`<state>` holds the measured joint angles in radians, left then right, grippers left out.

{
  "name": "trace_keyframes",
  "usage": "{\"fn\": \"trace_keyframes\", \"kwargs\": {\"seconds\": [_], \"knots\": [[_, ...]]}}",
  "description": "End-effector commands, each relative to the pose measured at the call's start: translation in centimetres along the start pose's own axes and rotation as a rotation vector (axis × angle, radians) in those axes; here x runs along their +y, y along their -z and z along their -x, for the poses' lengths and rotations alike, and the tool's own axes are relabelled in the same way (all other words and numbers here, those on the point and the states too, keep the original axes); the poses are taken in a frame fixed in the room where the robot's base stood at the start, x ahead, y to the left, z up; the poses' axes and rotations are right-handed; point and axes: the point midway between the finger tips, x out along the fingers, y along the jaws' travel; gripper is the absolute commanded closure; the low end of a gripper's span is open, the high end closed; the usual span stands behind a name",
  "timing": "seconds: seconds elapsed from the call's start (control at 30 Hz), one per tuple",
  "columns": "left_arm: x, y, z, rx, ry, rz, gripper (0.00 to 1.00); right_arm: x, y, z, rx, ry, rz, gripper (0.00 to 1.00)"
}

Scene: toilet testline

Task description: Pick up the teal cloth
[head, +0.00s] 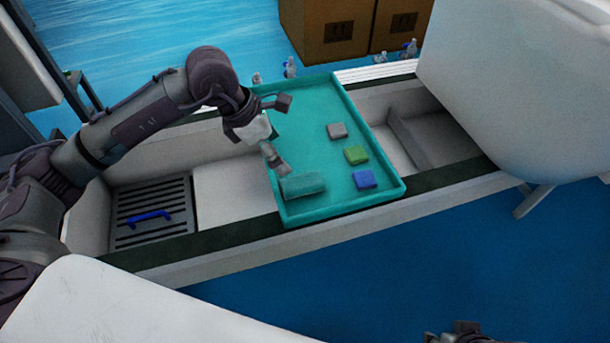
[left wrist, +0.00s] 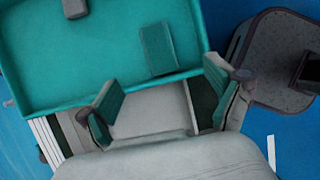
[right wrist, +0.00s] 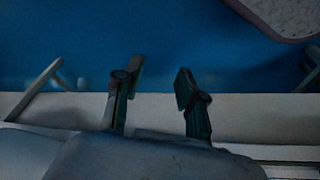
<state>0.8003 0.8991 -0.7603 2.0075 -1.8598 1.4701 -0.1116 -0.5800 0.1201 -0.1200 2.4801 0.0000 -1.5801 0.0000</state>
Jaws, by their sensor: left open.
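The teal cloth (head: 303,186), a folded rectangular block shape, lies in the teal tray (head: 312,103) near its front left corner. It also shows in the left wrist view (left wrist: 158,48), beyond my fingertips. My left gripper (head: 279,132) is over the tray's left side, its fingers wide apart and empty, behind the cloth in the head view and apart from it. The left wrist view shows this gripper (left wrist: 165,95) open too. My right gripper (right wrist: 157,85) is open and empty over the blue floor, away from the tray. Only its tip shows at the bottom of the head view.
In the tray lie a grey block (head: 337,130), a green block (head: 356,154) and a blue block (head: 364,179). A grate with a blue handle (head: 150,217) is at left. Cardboard boxes (head: 335,30) and small bottles (head: 290,68) stand behind. A white rounded body (head: 520,90) blocks the right.

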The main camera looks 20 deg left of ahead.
Motion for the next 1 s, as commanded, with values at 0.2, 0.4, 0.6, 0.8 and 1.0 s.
{"fn": "trace_keyframes", "kwargs": {"seconds": [0.2, 0.4, 0.6, 0.8, 1.0], "knots": [[0.6, 0.9, -3.1, 0.037, -0.019, -0.001, 0.08, 0.0, -0.2, -0.7, 0.0, 0.0, 0.0, 0.6], [0.7, 1.0, -6.8, 0.035, -0.019, 0.0, 0.08, -0.1, -0.4, -1.3, 0.0, 0.0, 0.0, 0.6], [0.7, 1.0, -8.4, 0.034, -0.02, 0.0, 0.08, -0.1, -0.5, -1.5, 0.0, 0.0, 0.0, 0.6], [0.6, 1.0, -10.8, 0.033, -0.018, 0.0, 0.08, -0.2, 0.5, -2.1, 0.054, 0.002, 0.002, 0.6], [0.6, 1.0, -13.1, 0.034, -0.018, -0.001, 0.08, -0.6, 3.8, -2.2, 0.203, 0.01, 0.007, 0.6]]}}
